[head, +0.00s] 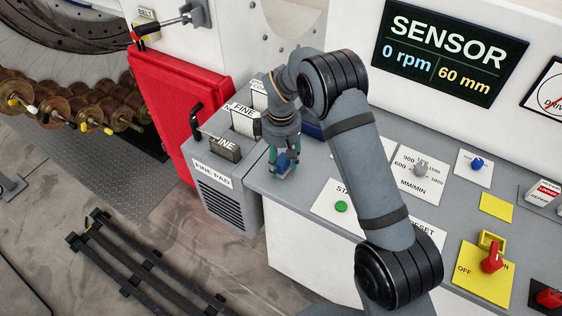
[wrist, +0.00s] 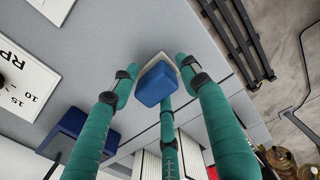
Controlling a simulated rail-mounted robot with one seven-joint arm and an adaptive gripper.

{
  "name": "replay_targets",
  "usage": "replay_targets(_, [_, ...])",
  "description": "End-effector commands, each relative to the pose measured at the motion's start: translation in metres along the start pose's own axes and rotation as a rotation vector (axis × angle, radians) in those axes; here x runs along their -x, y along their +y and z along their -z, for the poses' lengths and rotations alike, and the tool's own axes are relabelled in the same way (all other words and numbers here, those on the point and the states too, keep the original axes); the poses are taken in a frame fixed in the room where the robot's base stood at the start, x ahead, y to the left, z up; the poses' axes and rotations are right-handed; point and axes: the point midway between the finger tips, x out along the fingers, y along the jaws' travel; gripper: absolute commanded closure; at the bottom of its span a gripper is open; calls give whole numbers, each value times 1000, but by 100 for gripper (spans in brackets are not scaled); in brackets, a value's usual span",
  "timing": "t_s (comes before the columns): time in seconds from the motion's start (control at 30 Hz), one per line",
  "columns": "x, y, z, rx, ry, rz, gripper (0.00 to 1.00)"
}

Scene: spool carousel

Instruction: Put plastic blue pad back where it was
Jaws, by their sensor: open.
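The blue pad (wrist: 157,84) is a small blue block with a pale underside layer. In the wrist view it sits between the teal fingers of my gripper (wrist: 158,75), seemingly at the grey counter surface. The side fingertips look apart from it, and the third finger overlaps its lower edge in the picture. In the head view my gripper (head: 284,160) points down at the counter's left end, and the pad (head: 283,164) shows partly between the fingers. My gripper is open. A darker blue box-like thing (wrist: 64,128) stands on the counter, mostly hidden behind my arm in the head view.
A grey bin labelled FINE PAD (head: 215,173) stands left of the counter, with FINE-labelled blocks (head: 244,119) on top. A red panel (head: 180,110) rises behind it. The counter carries a green button (head: 341,206), a grey knob (head: 421,168) and a red switch (head: 492,259).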

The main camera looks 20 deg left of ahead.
Motion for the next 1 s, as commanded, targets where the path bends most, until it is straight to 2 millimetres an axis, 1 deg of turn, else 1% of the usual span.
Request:
replay_targets(0.27, [1, 0, 0, 0, 0, 0, 52])
replay_targets(0.43, [11, 1, 1, 0, 3, -2, 52])
replay_targets(0.57, [35, 1, 1, 0, 6, -4, 52])
replay_targets(0.8, [88, 1, 1, 0, 5, -3, 52])
replay_targets(0.9, [105, 1, 1, 0, 3, -3, 52])
replay_targets(1.0, [116, 0, 0, 0, 1, -2, 52])
